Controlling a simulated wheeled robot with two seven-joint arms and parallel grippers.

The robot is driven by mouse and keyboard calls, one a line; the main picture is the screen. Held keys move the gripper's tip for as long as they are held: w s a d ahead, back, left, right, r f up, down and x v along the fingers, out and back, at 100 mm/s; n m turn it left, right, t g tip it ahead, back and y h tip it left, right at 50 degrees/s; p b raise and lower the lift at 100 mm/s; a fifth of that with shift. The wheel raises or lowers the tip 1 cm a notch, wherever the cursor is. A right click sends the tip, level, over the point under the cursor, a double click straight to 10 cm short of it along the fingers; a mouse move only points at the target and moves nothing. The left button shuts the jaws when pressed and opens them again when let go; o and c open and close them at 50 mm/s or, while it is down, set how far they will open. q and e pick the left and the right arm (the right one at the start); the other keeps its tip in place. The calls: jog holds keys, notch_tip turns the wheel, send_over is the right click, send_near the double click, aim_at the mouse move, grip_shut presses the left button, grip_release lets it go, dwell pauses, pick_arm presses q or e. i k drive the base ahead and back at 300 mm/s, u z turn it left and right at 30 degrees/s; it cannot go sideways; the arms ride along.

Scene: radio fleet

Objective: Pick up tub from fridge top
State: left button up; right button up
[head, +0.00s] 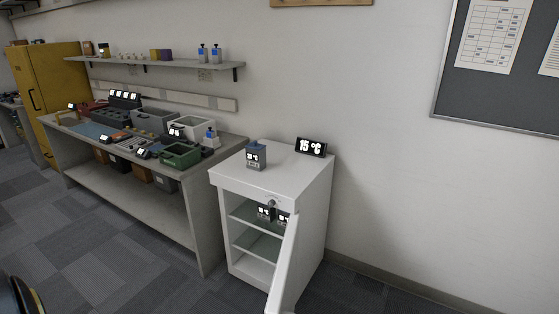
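A small grey-blue tub (257,154) with a lit label on its front stands upright on top of the white fridge (295,180), toward the left side of the top. The fridge door (284,268) is open and swung toward me. Inside, two small dark items with lit labels (265,213) sit on the upper glass shelf, partly hidden by the door edge. Neither gripper can be seen. A dark rounded part with a yellow stripe shows at the lower left corner; I cannot tell what it is.
A black display reading 15 °C (311,147) stands at the back of the fridge top. A workbench (190,190) with bins and trays stands left of the fridge. A wall shelf (150,65) hangs above it. The carpet floor (120,260) in front is clear.

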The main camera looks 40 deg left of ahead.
aim_at(256, 160)
jog(key=z, duration=0.3)
jog(key=i, duration=1.7)
jog(key=u, duration=0.55)
jog(key=i, duration=1.4)
jog(key=u, duration=1.2)
